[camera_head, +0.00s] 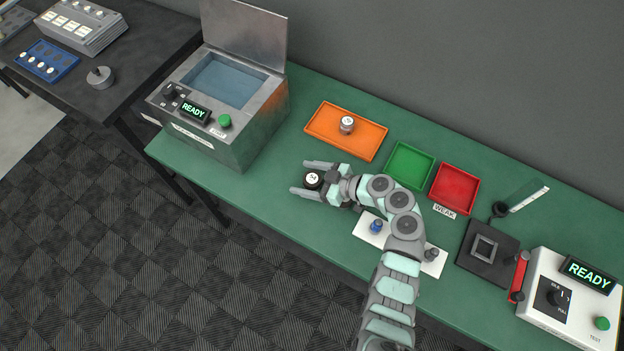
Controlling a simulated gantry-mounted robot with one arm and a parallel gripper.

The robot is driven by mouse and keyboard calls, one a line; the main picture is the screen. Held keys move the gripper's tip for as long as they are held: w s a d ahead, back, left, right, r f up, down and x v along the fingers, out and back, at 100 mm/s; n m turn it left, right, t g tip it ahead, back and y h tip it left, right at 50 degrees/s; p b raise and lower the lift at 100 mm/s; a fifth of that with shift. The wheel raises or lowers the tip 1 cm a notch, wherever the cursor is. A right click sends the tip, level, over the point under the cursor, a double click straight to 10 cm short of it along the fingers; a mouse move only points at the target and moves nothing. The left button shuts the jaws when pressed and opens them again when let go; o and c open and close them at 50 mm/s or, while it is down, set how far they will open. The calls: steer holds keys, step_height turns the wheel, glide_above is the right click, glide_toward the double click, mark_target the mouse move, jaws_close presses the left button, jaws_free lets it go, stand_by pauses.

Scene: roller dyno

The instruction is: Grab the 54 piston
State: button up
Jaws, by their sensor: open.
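A dark round piston (313,180) with a white number label on top stands on the green bench. The label looks like 54 but is too small to read surely. My gripper (302,177) is open around it, with one finger on its far side and one on its near side. Whether the fingers touch it cannot be told. A silver piston (347,125) with a small label stands in the orange tray (322,126), behind and right of my gripper.
A grey machine with a raised lid (236,101) stands left of my gripper. A green tray (409,163) and a red tray (455,188) lie to the right. A white plate (371,239) with blue and grey parts lies under my arm. A white test box (569,300) is far right.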

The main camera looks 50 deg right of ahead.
steer(key=shift+w+f, duration=0.1)
steer(key=shift+w, duration=0.25)
steer(key=c, duration=1.5)
steer(key=shift+c, duration=0.2)
